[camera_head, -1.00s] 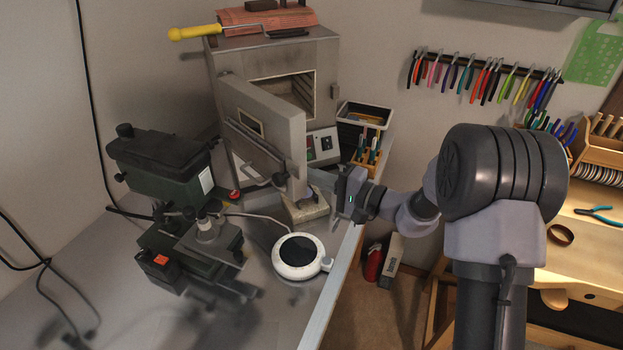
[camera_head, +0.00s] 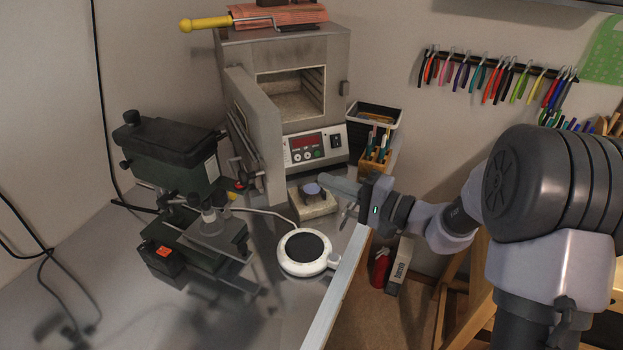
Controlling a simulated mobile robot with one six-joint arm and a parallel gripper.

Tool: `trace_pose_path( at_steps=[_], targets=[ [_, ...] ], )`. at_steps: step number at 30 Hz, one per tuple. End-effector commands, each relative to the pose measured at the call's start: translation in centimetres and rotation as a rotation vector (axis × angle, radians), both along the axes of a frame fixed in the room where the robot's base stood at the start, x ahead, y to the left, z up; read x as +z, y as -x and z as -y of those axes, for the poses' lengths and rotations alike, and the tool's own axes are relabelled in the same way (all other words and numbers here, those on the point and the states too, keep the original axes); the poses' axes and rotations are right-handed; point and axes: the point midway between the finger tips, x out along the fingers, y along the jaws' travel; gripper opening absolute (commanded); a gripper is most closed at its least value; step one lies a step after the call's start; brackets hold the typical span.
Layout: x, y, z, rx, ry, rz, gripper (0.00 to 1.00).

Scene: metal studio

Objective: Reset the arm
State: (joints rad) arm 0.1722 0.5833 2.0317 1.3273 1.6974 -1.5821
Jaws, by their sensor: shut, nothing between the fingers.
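My gripper (camera_head: 342,196) is at the end of my arm, which reaches in from the right side of the view. It hangs over the right edge of the grey table, just right of a small block (camera_head: 313,204) with a bluish round piece (camera_head: 311,189) on top. The fingers point left and look shut and empty. Whether a fingertip touches the block or only overlaps it in the picture, I cannot tell.
A kiln (camera_head: 285,50) stands at the back with its door (camera_head: 255,125) wide open. A white hotplate (camera_head: 304,268) sits near the table edge. A dark green drill press (camera_head: 170,150) is at left. A tool holder (camera_head: 373,155) stands behind my gripper. Pliers hang on the wall.

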Motion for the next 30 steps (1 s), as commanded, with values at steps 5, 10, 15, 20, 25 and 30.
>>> trace_pose_path(
  at_steps=[5, 10, 15, 20, 25, 30],
  targets=[
    [0.3, 3.0, 3.0, -0.002, -0.001, -0.002, 0.00],
    [0.2, 4.2, 4.1, 0.001, -0.001, 0.000, 0.00],
    [1.0, 5.9, 3.0, 0.056, 0.034, -0.021, 0.00],
    [2.8, 16.6, -1.0, 0.300, 0.347, -0.190, 0.00],
    [1.2, 26.7, 2.8, 0.223, 0.887, -0.318, 0.00],
    [1.9, 29.0, 8.7, -0.090, 1.166, -0.257, 0.00]
  ],
)
